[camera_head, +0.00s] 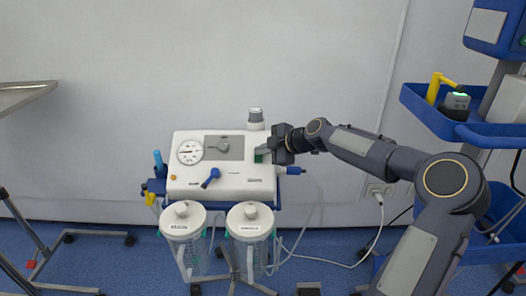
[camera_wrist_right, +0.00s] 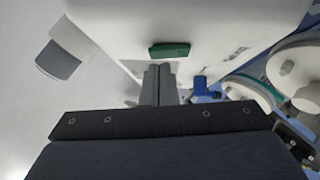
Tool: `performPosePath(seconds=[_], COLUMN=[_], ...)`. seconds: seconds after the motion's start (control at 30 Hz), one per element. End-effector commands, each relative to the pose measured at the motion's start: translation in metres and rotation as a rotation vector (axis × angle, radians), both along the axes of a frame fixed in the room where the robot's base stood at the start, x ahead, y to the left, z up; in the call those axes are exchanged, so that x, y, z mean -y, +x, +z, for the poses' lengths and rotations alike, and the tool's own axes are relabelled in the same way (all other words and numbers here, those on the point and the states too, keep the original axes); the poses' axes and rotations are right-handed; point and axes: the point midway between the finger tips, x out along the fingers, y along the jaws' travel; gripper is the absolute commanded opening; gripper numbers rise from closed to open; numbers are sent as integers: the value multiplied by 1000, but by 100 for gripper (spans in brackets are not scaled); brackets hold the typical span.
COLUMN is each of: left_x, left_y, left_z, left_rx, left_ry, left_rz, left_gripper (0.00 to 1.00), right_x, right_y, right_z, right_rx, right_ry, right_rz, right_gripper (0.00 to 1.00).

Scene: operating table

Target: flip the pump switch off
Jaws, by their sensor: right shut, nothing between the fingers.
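The white pump (camera_head: 215,187) stands against the wall, with a round gauge and a knob on its front. Its green switch (camera_wrist_right: 169,50) shows in the right wrist view, just beyond my fingertips, and a small part of it shows in the head view (camera_head: 259,157). My right gripper (camera_head: 265,150) is at the right end of the pump's front, beside the switch. In the right wrist view its fingers (camera_wrist_right: 158,72) are shut together and empty, pointing at the pump just below the switch. Whether they touch it I cannot tell. My left gripper is not in view.
Two lidded canisters (camera_head: 183,219) (camera_head: 250,222) hang below the pump. A blue trolley (camera_head: 460,130) with equipment stands at the right. A metal table edge (camera_head: 25,95) is at the left. A white cable runs to a wall socket (camera_head: 378,192).

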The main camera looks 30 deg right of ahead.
Motion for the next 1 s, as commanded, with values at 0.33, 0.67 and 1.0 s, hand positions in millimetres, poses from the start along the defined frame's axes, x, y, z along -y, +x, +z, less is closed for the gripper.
performPosePath(seconds=[0.33,0.67,1.0], left_x=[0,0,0], left_y=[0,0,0], left_z=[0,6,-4], left_rx=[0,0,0], left_ry=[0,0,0], left_rz=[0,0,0], left_gripper=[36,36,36], right_x=[2,4,2], right_y=[3,6,1], right_z=[-4,-6,-11], right_rx=[0,-38,-38], right_ry=[0,26,24], right_rz=[0,1,1], right_gripper=[0,0,0])
